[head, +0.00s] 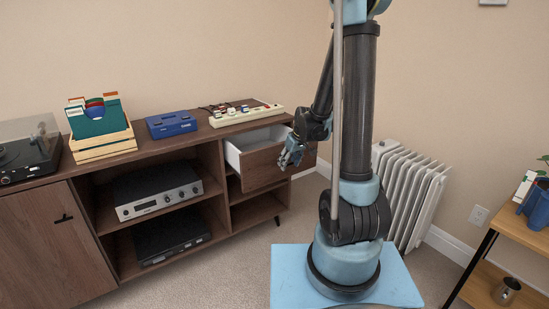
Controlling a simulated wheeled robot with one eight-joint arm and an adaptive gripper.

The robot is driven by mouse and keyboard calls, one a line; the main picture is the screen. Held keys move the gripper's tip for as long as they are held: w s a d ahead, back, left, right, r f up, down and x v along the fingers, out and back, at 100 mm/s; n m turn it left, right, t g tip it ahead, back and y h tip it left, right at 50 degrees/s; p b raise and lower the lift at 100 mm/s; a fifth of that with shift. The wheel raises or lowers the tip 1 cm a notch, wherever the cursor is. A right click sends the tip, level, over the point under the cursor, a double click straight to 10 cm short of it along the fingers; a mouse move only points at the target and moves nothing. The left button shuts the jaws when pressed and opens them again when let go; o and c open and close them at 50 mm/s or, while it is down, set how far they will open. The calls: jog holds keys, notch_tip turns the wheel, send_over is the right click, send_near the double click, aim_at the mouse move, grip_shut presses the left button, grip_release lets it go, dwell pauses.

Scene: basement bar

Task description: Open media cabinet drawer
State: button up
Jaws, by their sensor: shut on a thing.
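The media cabinet (176,125) is a long brown wooden unit along the wall. Its drawer (262,168), at the upper right, is pulled partly out, and its white inside shows behind the brown front. The handle itself is hidden by the fingers.
On the cabinet top stand a turntable (27,152), a crate of records (103,143), a blue box (171,124) and a cream device with knobs (245,115). A white radiator (412,193) stands behind my arm. A side table (519,253) is at right. Carpet lies open before the cabinet.

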jog(key=s+d, duration=0.4)
jog(key=s, duration=0.2)
jog(key=shift+s+d, duration=0.15)
jog(key=shift+s, duration=0.1)
jog(key=o, duration=1.5)
jog(key=shift+v, duration=5.9)
jog(key=shift+s, duration=0.1)
